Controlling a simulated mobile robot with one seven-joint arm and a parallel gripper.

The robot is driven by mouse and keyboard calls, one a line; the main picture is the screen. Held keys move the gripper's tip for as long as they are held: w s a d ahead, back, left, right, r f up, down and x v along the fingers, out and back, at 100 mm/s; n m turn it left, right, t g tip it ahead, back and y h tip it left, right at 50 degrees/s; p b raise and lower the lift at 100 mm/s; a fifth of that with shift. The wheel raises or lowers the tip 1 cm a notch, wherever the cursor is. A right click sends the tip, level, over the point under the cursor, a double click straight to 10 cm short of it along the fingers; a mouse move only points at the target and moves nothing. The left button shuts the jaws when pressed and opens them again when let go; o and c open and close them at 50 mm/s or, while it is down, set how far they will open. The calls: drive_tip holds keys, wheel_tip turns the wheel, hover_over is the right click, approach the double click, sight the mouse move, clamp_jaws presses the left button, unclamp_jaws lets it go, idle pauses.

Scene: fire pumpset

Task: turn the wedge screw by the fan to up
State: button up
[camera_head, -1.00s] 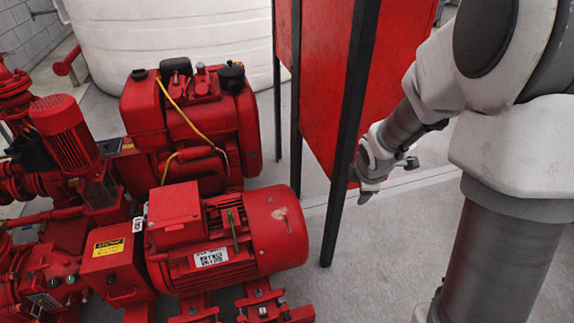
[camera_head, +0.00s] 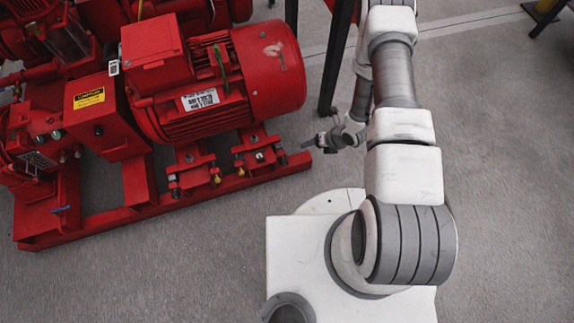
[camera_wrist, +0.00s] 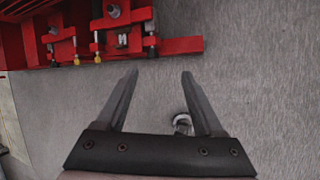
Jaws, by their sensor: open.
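The red motor (camera_head: 215,75) has its rounded fan cover (camera_head: 275,65) at its right end. Below the fan end is a red foot block (camera_head: 258,150) with small wedge screws (camera_head: 280,157) on the base rail. Which way they are turned is too small to tell. Similar foot hardware with screws shows at the top of the wrist view (camera_wrist: 125,30). My gripper (camera_wrist: 159,73) is open, with no screw between its fingers; its tips are over grey floor, short of the red rail. In the head view my gripper (camera_head: 318,143) is right of the rail's end.
The red base rail (camera_head: 100,222) runs along the pump set's near side. A second foot block (camera_head: 195,170) with screws stands to the left. A dark frame leg (camera_head: 337,60) stands behind my arm. Grey floor (camera_head: 510,150) is open on the right.

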sight(286, 163)
drive_tip(key=shift+n+y, duration=0.4)
drive_tip(key=shift+n, duration=0.3)
drive_tip(key=s+b+x, duration=0.1)
drive_tip(key=b+x, duration=0.1)
drive_tip(key=x, duration=0.4)
drive_tip(key=s+f+b+x, duration=0.1)
drive_tip(key=s+b+x, duration=0.1)
drive_tip(key=x, duration=0.5)
drive_tip(key=s+b+x, duration=0.1)
drive_tip(key=b+x, duration=0.2)
drive_tip(key=x, duration=0.4)
drive_tip(key=shift+s+a+f, duration=0.1)
drive_tip(key=shift+s+f, duration=0.05)
drive_tip(key=shift+f, duration=0.15)
clamp_jaws()
